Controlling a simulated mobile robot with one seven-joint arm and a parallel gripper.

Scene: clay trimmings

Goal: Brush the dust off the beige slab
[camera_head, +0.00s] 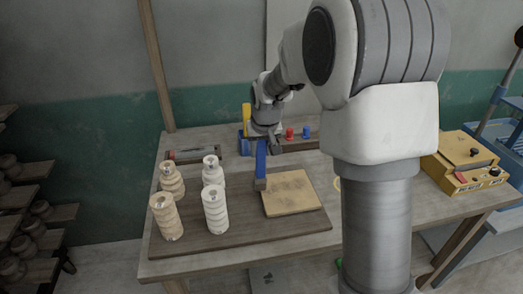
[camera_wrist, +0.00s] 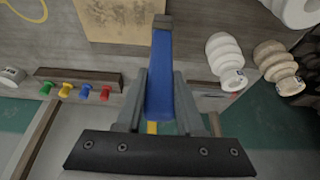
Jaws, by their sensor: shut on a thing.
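The beige slab (camera_head: 282,203) lies flat on the table's board, with darker, speckled dusty patches on its top. It also shows at the top of the wrist view (camera_wrist: 115,14), partly cut off. My gripper (camera_head: 264,139) is shut on a blue brush (camera_head: 260,163), which hangs downward with its grey-brown end beside or over the slab's left edge. In the wrist view the blue brush (camera_wrist: 162,60) sits between both fingers, and its tip overlaps the slab's edge. I cannot tell whether the tip touches the slab.
White ribbed pieces (camera_head: 215,209) and tan ribbed pieces (camera_head: 166,217) stand left of the slab on the dark board (camera_head: 245,234). A rack with coloured knobs (camera_head: 298,145) stands behind. A yellow box (camera_head: 466,160) is at the right. The board in front of the slab is clear.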

